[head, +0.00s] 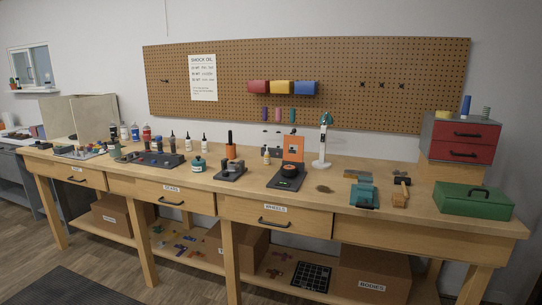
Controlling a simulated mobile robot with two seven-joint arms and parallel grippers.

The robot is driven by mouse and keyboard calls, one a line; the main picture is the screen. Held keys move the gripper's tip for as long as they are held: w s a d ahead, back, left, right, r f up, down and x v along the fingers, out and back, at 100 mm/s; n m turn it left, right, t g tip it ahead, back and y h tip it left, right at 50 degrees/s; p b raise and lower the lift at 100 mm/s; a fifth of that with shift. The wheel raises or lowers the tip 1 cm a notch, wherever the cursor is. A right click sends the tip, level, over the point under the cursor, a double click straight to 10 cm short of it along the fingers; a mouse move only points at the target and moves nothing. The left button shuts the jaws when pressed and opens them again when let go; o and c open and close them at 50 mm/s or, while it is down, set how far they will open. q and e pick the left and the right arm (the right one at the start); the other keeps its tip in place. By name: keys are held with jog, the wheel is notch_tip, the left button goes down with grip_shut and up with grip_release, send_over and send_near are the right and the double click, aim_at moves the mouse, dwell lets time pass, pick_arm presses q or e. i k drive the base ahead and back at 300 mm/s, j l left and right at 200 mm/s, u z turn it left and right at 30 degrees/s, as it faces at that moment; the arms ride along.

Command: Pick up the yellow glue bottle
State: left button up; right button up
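A small pale yellowish bottle with a dark top (266,157) stands upright on the wooden workbench (235,195), left of the orange card stand. It is too small here to tell for sure that it is the yellow glue bottle. Two slim white bottles with dark tips, one (187,144) and another (204,144), stand further left. Neither of my grippers is in view.
Several paint bottles and cans (146,138) stand at the bench's left. A teal jar (198,164), a black stand (287,177), a white lamp (322,150), a green toolbox (473,201) and a red drawer unit (461,140) also occupy the bench. Floor in front is open, with a dark mat (75,287).

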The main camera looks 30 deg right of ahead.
aim_at(266, 157)
jog(key=i+l+z, duration=0.1)
jog(key=i, duration=0.5)
jog(key=i+l+z, duration=0.15)
jog(key=i, duration=0.45)
